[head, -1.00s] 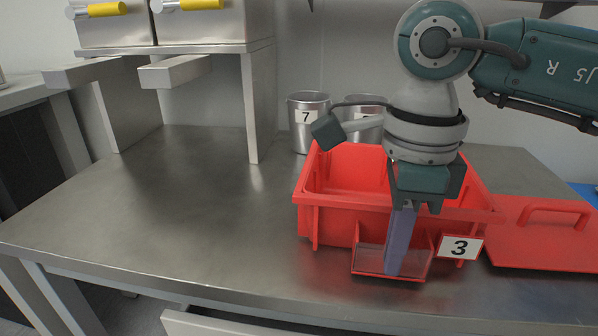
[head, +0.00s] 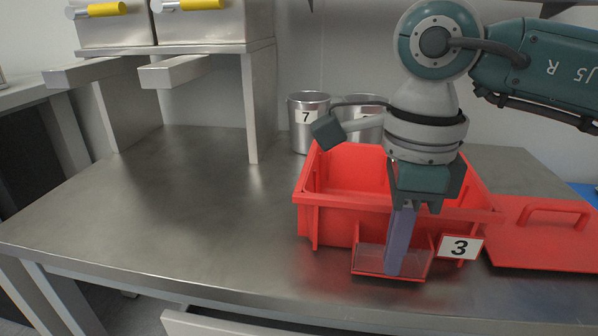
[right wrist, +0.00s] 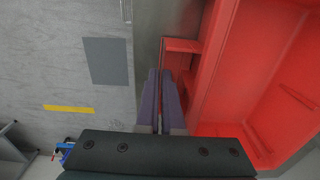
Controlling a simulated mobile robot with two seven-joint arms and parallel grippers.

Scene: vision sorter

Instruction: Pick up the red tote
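The red tote (head: 345,217) stands on the steel table, with its open top up and a small pocket (head: 368,258) on its front. Its red wall also shows in the right wrist view (right wrist: 235,75). My right gripper (head: 399,268) points down at this front pocket. In the right wrist view its two purple fingers (right wrist: 161,75) are close together, one on each side of the pocket's thin front wall, and look shut on it. The fingers hide part of the pocket. My left gripper is not in view.
A red lid with a handle (head: 545,238) lies right of the tote, close to a tag reading 3 (head: 460,247). Metal cans (head: 306,135) stand behind the tote. A steel shelf (head: 262,105) stands at the back left. The left part of the table (head: 170,220) is clear.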

